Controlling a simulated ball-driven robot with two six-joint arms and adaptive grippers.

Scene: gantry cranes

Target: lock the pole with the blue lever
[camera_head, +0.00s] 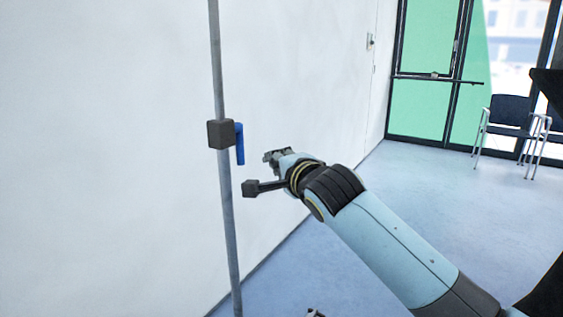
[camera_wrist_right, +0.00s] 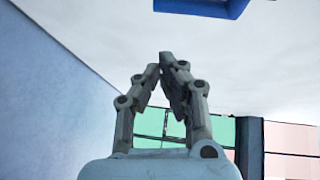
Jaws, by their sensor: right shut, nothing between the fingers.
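A thin grey metal pole (camera_head: 229,220) stands upright in front of the white wall. A dark square block (camera_head: 220,134) sits on it, with the blue lever (camera_head: 240,145) on the block's right side, its handle hanging down. My right gripper (camera_head: 269,157) is shut and empty, a little right of the lever and apart from it in the picture. In the right wrist view its fingertips (camera_wrist_right: 166,57) meet, and a blue part (camera_wrist_right: 205,8), likely the lever, shows at the top edge, cut off. A small grey tip at the bottom of the head view may be my left gripper.
The white wall (camera_head: 110,200) runs behind the pole. Blue floor (camera_head: 420,200) lies open to the right. A dark chair (camera_head: 508,112) stands far right, by the green-tinted glass doors (camera_head: 427,110).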

